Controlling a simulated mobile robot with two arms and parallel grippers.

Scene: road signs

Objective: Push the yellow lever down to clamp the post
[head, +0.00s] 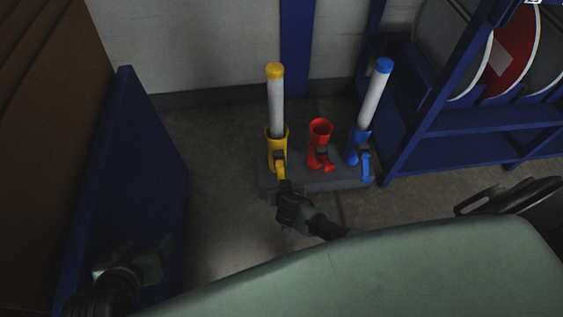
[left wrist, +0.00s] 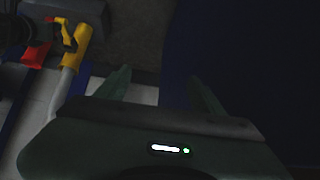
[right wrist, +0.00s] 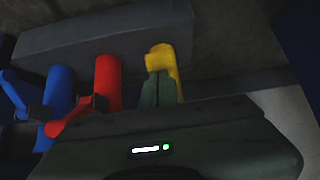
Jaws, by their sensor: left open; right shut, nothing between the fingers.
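The yellow socket (head: 276,136) holds an upright white post (head: 276,105) with a yellow cap. The yellow lever (head: 280,167) is on the socket's near side; its exact angle is hard to tell. My right gripper (head: 285,187) is shut and empty, with its tips at or very near the lever's lower end; contact is unclear. In the right wrist view its shut fingers (right wrist: 157,90) cover part of the yellow socket (right wrist: 165,62). My left gripper (head: 148,264) is open and empty at lower left. The left wrist view shows the yellow socket (left wrist: 77,46) at upper left.
A red socket (head: 320,134) stands empty beside it on the dark grey base (head: 320,181). A blue socket (head: 358,143) holds another white post, leaning right. A blue rack (head: 460,123) with round signs stands right. A blue panel (head: 125,180) stands left; floor between is clear.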

